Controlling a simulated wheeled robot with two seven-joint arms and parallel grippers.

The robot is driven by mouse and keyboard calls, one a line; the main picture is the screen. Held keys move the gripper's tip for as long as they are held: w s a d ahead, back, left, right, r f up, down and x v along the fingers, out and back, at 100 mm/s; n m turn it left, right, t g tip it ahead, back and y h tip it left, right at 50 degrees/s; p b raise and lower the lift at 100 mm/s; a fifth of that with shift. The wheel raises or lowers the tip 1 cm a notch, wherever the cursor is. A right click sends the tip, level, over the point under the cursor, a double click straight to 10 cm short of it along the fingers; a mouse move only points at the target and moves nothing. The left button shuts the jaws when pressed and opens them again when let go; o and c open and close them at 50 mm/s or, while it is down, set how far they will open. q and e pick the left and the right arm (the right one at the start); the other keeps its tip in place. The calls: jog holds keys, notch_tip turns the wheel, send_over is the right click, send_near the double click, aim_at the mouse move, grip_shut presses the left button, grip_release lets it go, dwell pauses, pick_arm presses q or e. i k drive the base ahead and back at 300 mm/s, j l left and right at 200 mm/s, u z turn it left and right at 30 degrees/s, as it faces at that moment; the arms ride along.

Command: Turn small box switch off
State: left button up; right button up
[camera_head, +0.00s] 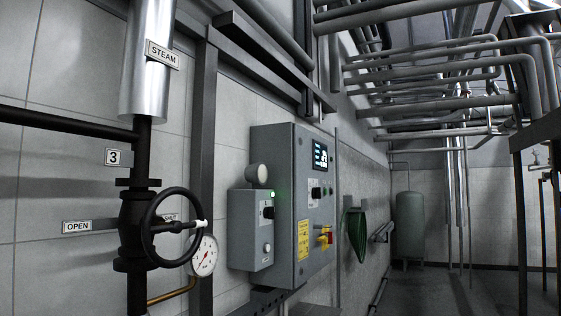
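The small grey box (252,229) is mounted on the tiled wall, at the left side of a larger grey control cabinet. Its dark switch knob (268,210) sits on its front face. A green lamp (272,195) glows above the knob, and a pale round button (267,247) is below it. The knob's exact pointing direction is too small to tell. Neither of my grippers shows in the head view.
The large cabinet (290,170) carries a lit display (320,155), another knob and a red-yellow switch (326,235). A black valve handwheel (172,227) and a pressure gauge (204,255) stand left of the small box. Open floor (440,292) lies at right.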

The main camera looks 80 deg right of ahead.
aim_at(269, 212)
jog(key=z, duration=2.5)
